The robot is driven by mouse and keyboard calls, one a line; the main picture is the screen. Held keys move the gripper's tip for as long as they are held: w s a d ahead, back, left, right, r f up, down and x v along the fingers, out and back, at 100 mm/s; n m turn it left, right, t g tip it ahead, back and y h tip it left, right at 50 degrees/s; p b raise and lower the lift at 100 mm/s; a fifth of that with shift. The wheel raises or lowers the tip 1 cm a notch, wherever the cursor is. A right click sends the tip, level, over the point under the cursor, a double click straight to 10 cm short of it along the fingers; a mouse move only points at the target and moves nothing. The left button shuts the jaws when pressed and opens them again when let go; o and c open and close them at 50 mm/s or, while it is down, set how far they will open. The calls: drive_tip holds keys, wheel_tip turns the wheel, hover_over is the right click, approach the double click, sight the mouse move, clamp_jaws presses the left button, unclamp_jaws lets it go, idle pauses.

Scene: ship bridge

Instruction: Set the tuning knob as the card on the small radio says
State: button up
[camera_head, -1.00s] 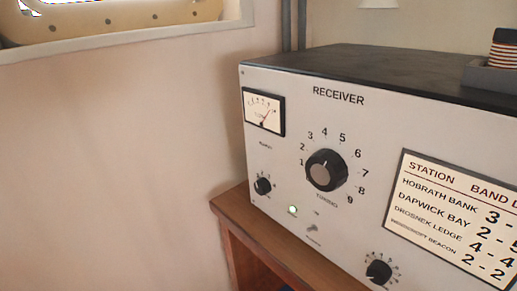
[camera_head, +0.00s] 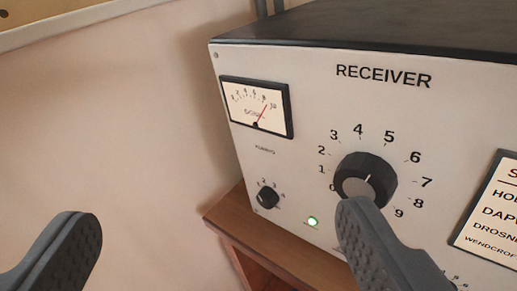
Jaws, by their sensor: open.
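The tuning knob (camera_head: 366,178) is a large black dial with a grey face on the front of the receiver (camera_head: 300,62). Numbers from about 0 to 9 ring it. Its pale pointer line slants up and slightly right, roughly toward 5. My gripper (camera_head: 220,225) is open and empty. Its right finger overlaps the lower edge of the knob in the picture, and its left finger is in front of the wall. I cannot tell whether the right finger touches the knob. The small radio and its card are not in view.
A needle meter (camera_head: 257,107), a small black knob (camera_head: 268,196) and a lit green lamp (camera_head: 312,221) are on the receiver's left side. A station card (camera_head: 490,215) is cut off at the right. The wooden stand (camera_head: 228,222) is below. The bare wall (camera_head: 110,140) is at left.

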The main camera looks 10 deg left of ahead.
drive_tip(key=w+a+m+p, duration=0.2)
drive_tip(key=w+a+p, duration=0.2)
drive_tip(key=w+a, duration=0.15)
drive_tip(key=m+g+h+p, duration=0.2)
drive_tip(key=m+h+p, duration=0.3)
drive_tip(key=h+p, duration=1.05)
approach(363, 183)
drive_tip(key=w+d+y+p, duration=0.2)
drive_tip(key=w+d+p, duration=0.2)
drive_tip(key=w+d, duration=0.1)
drive_tip(key=shift+w+d+f, duration=0.25)
drive_tip(key=shift+w+f, duration=0.25)
drive_tip(key=shift+w, duration=0.25)
drive_tip(key=shift+p, duration=0.3)
drive_tip(key=c, duration=1)
